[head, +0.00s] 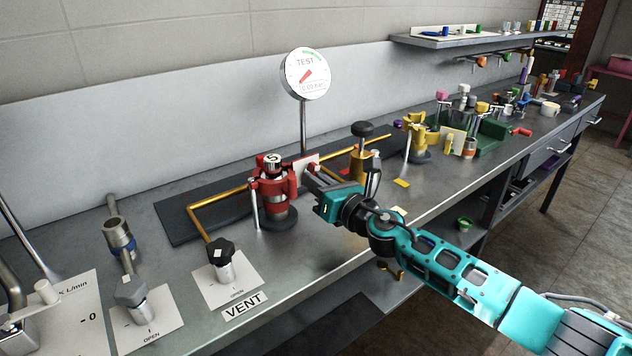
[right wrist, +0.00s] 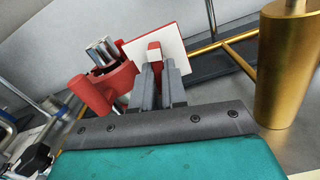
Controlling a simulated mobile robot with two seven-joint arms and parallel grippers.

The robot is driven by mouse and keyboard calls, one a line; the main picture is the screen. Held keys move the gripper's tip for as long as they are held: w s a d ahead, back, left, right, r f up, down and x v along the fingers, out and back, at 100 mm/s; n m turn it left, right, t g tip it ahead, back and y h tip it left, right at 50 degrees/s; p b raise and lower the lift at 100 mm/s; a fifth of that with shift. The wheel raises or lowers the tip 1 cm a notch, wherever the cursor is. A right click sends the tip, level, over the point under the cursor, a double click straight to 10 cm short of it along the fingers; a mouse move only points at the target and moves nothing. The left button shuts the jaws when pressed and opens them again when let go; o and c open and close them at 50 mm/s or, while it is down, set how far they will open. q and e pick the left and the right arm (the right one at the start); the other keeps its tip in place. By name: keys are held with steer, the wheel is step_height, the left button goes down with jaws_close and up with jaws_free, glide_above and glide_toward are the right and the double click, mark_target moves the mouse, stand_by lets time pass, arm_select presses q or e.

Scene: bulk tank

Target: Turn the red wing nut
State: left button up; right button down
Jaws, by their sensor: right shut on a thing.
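The red wing nut (right wrist: 154,51) shows in the right wrist view as a small red piece in front of a white plate (right wrist: 165,39). My right gripper (right wrist: 158,73) is shut on it, with one finger on each side. The plate (head: 304,166) stands beside a red clamped fitting (head: 271,187) in the head view, also seen in the right wrist view (right wrist: 98,90). There my right gripper (head: 309,184) reaches the plate from the right and hides most of the nut. My left gripper is not in view.
A brass post with a black knob (head: 361,155) stands close to the right of my gripper. A test gauge (head: 306,73) rises behind. A black valve knob (head: 221,252) stands in front left. Bare bench (head: 325,240) lies in front of the gripper.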

steer(key=shift+n, duration=0.4)
steer(key=c, duration=1.2)
jaws_free()
steer(key=shift+o, duration=0.2)
steer(key=shift+s+d+p, duration=0.35)
steer(key=shift+s+d, duration=0.05)
steer(key=shift+s, duration=0.1)
steer(key=p+v, duration=0.1)
steer(key=v, duration=0.9)
steer(key=shift+s+d, duration=0.1)
steer(key=shift+s, duration=0.05)
steer(key=shift+s+d, duration=0.35)
steer(key=shift+s, duration=0.2)
